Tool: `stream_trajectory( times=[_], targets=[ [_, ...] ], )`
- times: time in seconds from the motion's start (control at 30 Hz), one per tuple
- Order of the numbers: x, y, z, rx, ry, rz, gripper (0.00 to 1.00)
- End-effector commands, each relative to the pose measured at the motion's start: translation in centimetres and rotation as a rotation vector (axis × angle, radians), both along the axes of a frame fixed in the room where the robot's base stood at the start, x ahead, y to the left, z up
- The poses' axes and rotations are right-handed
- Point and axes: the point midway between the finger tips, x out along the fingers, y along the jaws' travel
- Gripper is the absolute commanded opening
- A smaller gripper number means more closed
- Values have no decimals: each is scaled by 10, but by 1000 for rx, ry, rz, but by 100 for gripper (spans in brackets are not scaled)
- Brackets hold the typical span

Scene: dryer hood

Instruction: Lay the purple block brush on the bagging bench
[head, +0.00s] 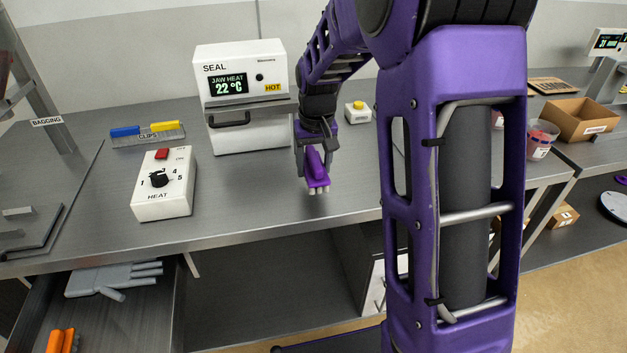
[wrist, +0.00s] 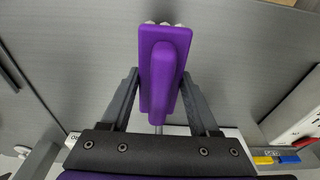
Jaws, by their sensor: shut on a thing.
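The purple block brush (head: 316,170) has a purple block and handle with pale bristle tufts at its lower end. My gripper (head: 313,160) is shut on it, in front of the sealer. In the wrist view the brush (wrist: 163,70) sits between the two grey fingers of my gripper (wrist: 160,98). The bagging bench (head: 258,205) is the grey metal top beneath, marked by a BAGGING sign (head: 47,121) on a post at the left. The brush appears over the bench's front part; whether it touches the surface I cannot tell.
The white SEAL machine (head: 243,130) stands behind. A white heat control box (head: 163,190) and a clips rack (head: 148,136) are to the left. A yellow-button box (head: 357,112) is right of the sealer. Bare benchtop lies between control box and brush.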

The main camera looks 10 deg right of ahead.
Motion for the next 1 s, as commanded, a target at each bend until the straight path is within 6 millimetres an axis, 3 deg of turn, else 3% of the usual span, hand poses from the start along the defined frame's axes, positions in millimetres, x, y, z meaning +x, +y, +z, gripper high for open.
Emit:
stream_trajectory(
  times=[0.37,0.73,0.77,0.9,1.0],
  targets=[
    [0,0,-41,0,1,0,3],
    [0,0,-46,0,-1,0,3],
    [0,0,-45,0,-1,0,67],
    [0,0,-44,0,-1,0,92],
    [0,0,-44,0,-1,0,92]
  ],
)
